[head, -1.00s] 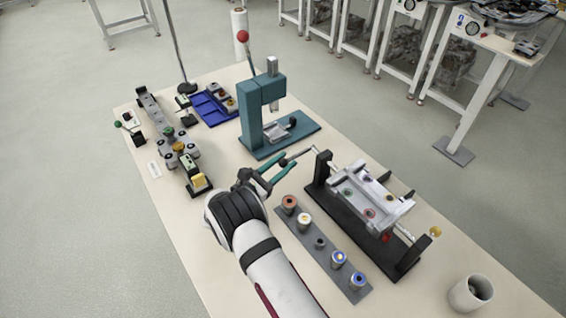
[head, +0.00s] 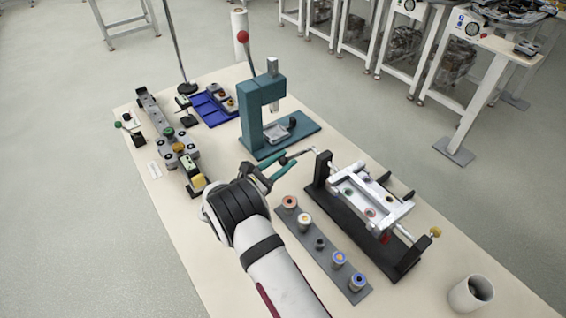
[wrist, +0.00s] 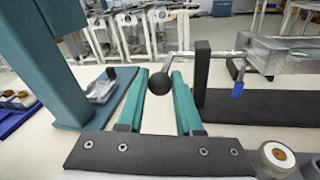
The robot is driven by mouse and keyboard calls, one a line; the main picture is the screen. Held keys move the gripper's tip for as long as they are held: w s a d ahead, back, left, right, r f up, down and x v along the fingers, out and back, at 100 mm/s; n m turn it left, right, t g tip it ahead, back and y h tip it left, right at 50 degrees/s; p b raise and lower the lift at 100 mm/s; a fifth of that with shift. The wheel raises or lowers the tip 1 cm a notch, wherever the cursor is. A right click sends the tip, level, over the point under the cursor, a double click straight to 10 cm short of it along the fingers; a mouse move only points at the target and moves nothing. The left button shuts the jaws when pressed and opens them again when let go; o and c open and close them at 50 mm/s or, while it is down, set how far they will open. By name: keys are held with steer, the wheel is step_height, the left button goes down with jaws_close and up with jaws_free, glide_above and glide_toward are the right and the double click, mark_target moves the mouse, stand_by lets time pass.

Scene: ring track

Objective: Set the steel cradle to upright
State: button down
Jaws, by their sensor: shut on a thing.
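The steel cradle (head: 398,210) hangs on a shaft between two black posts, with coloured round pieces in it. In the head view its open face points up, looking close to level; its exact tilt is hard to tell. It shows partly in the wrist view (wrist: 285,52), at the upper right. A crank (head: 303,153) runs from the left post (head: 322,168) to a black ball knob (wrist: 159,83). My gripper (head: 280,168) is shut on this knob, its teal fingers (wrist: 159,88) on either side.
A grey strip (head: 318,243) with several round parts lies in front of the cradle's black base. A teal press (head: 252,125) stands behind my gripper to the left. A blue tray (head: 210,112) lies at the back left, and a white cup (head: 470,294) at the front right.

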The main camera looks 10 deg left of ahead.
steer(key=shift+w+d+r+m+g+y, duration=0.15)
steer(key=shift+r+g+y, duration=0.5)
steer(key=shift+r, duration=0.2)
steer(key=shift+w+d+r+m+g+y, duration=0.1)
steer(key=shift+w+r+m+g+y, duration=0.05)
steer(key=shift+r+g+y, duration=0.55)
steer(key=shift+w+d+r+m+g+y, duration=0.1)
steer(key=shift+w+d+r+g+y, duration=0.15)
steer(key=shift+r+g+y, duration=0.25)
steer(key=shift+w+d+r+m+g+y, duration=0.1)
steer(key=shift+w+d+r+g+y, duration=0.2)
steer(key=shift+r+g, duration=0.3)
steer(key=shift+w+d+r+m+g+y, duration=0.1)
steer(key=shift+w+d+r+g+y, duration=0.15)
steer(key=shift+r+g+y, duration=0.25)
steer(key=shift+w+d+r+g+y, duration=1)
steer(key=shift+g+y, duration=0.15)
steer(key=shift+g, duration=0.3)
steer(key=shift+w+d+r+m+g+y, duration=0.2)
steer(key=shift+w+d+g+y, duration=0.35)
steer(key=shift+g+y, duration=0.2)
steer(key=shift+w+d+r+m+g+y, duration=0.2)
steer(key=shift+w+d+g+y, duration=0.35)
steer(key=shift+g+y, duration=0.15)
steer(key=shift+d, duration=0.1)
steer(key=c, duration=0.6)
jaws_free()
